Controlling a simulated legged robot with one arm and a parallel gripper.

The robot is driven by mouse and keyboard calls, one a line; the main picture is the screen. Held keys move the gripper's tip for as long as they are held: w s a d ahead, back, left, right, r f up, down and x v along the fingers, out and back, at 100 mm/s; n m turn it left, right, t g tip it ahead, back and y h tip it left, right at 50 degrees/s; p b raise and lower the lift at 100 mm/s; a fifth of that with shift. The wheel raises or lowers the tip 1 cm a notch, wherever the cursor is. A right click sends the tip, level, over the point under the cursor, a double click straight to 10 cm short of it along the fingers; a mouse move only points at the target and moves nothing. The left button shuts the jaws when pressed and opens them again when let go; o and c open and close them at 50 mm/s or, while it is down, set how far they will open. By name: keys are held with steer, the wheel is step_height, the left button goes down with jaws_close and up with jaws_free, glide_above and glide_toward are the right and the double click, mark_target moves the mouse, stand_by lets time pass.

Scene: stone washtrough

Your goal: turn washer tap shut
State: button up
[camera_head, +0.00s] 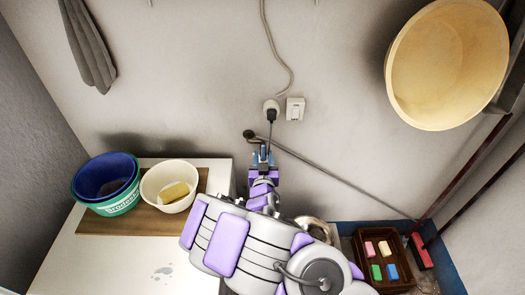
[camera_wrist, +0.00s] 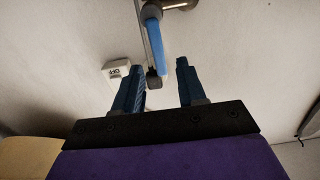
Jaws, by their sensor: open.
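The washer tap shows in the wrist view as a blue lever (camera_wrist: 155,42) with a metal fitting (camera_wrist: 182,4) at the top edge. My gripper (camera_wrist: 156,78) is open, with its two dark blue fingers apart. The lever's lower end lies in line with the gap between them, just beyond the fingertips; I cannot tell whether anything touches. In the head view my gripper (camera_head: 262,153) is up near the wall, below the plug. There the tap cannot be told apart from the gripper, and my arm hides the area below.
A wall socket with a black plug (camera_head: 271,112) and a white box (camera_head: 295,108) are close by. A grey pipe (camera_head: 335,180) runs down right. White and blue basins (camera_head: 152,190) (camera_head: 105,160) stand left; a crate (camera_head: 357,240) is lower right. A large basin (camera_head: 447,65) hangs upper right.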

mark_target(263, 151)
steer(key=w, duration=0.3)
steer(key=shift+d+b, duration=0.1)
steer(key=shift+b, duration=0.2)
steer(key=shift+w+a, duration=0.2)
steer(key=shift+w, duration=0.6)
steer(key=shift+d, duration=0.1)
steer(key=shift+c, duration=0.4)
jaws_close()
